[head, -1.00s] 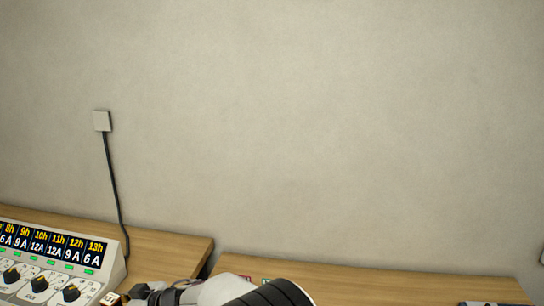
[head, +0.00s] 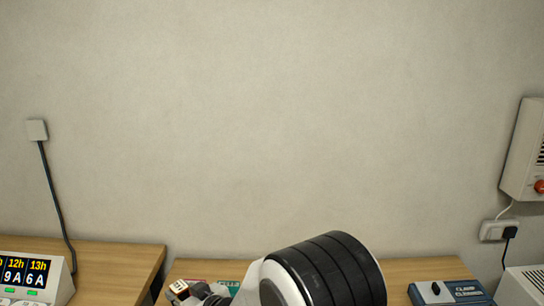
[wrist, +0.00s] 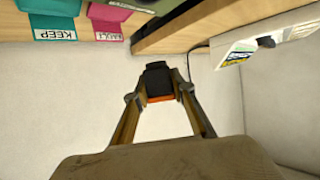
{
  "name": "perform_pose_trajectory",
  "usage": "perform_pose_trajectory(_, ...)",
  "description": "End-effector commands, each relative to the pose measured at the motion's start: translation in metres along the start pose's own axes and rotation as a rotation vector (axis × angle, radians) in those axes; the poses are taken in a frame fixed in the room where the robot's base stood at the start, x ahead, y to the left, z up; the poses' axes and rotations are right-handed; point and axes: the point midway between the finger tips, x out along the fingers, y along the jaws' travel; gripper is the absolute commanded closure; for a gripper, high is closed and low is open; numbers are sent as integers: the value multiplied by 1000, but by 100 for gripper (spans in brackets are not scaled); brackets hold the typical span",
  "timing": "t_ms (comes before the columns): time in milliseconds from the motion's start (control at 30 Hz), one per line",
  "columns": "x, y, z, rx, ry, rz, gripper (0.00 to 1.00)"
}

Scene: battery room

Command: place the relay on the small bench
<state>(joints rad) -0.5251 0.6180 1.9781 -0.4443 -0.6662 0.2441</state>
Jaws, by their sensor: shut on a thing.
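My gripper (wrist: 158,108) is shut on a small dark block with an orange end, taken to be the relay (wrist: 158,82), which sits between its two fingertips. In the head view the relay (head: 179,288) shows at the bottom edge as a small block with a pale marked face, partly cut off. It appears in front of the left end of the middle wooden bench (head: 420,270). A second wooden bench (head: 120,262) stands at left, past a narrow gap. I cannot tell for sure which is the small bench.
A teal bin marked KEEP (wrist: 56,27) and a pink bin (wrist: 108,27) are near the gripper. A charger with a lit display (head: 30,273) stands on the left bench. A blue-grey device (head: 448,292) is at the middle bench's right end. A wall box (head: 525,150) hangs at right.

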Motion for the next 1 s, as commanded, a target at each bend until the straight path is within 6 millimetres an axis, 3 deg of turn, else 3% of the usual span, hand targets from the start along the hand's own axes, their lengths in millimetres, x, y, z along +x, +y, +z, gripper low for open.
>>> perform_pose_trajectory(100,-24,40,8,36,-1,86,98)
perform_pose_trajectory(500,-115,154,38,152,0,367,98)
perform_pose_trajectory(833,-206,233,63,248,2,599,98)
perform_pose_trajectory(1000,-246,263,66,279,4,680,98)
